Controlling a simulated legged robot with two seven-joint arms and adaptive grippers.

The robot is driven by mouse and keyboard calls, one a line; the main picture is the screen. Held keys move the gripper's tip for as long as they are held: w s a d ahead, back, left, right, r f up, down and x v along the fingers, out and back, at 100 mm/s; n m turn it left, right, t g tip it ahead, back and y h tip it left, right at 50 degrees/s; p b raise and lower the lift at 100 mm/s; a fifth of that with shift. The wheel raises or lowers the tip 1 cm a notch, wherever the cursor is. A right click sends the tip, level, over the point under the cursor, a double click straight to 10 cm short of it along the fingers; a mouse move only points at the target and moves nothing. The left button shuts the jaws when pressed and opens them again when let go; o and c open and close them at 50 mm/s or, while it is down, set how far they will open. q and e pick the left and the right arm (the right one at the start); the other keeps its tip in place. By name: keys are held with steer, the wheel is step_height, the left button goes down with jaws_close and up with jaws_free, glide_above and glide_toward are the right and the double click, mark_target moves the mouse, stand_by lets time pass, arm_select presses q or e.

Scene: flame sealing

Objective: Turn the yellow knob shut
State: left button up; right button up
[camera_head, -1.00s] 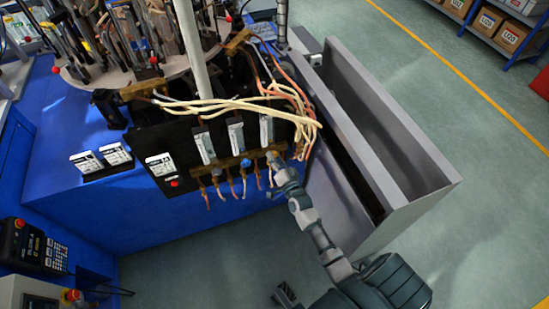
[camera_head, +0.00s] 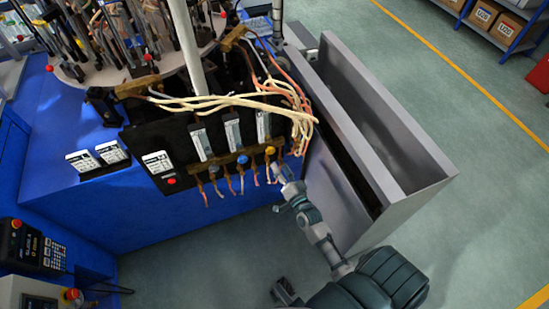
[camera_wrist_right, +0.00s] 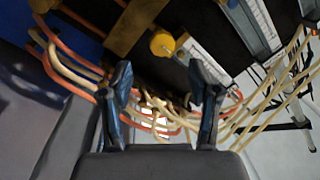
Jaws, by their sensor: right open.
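The yellow knob (camera_head: 270,150) is small and round. It sits at the right end of the brass manifold (camera_head: 213,163), below the flow meters. In the right wrist view the yellow knob (camera_wrist_right: 162,42) lies beyond the fingertips, in line with the gap between them. My right gripper (camera_head: 281,170) is just below and right of the knob in the head view. In the wrist view my right gripper (camera_wrist_right: 163,82) is open, its two dark fingers apart with no knob between them. My left gripper does not show.
A blue knob (camera_head: 242,159) is on the manifold left of the yellow one. Orange and cream hoses (camera_head: 295,108) hang close by and show behind the fingers in the wrist view. A grey metal bin (camera_head: 375,125) stands right of my forearm. Open floor (camera_head: 480,220) lies further right.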

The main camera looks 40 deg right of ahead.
steer(key=s, duration=0.4)
steer(key=shift+s+a+f, duration=0.1)
steer(key=shift+a+f, duration=0.05)
steer(key=shift+a, duration=0.15)
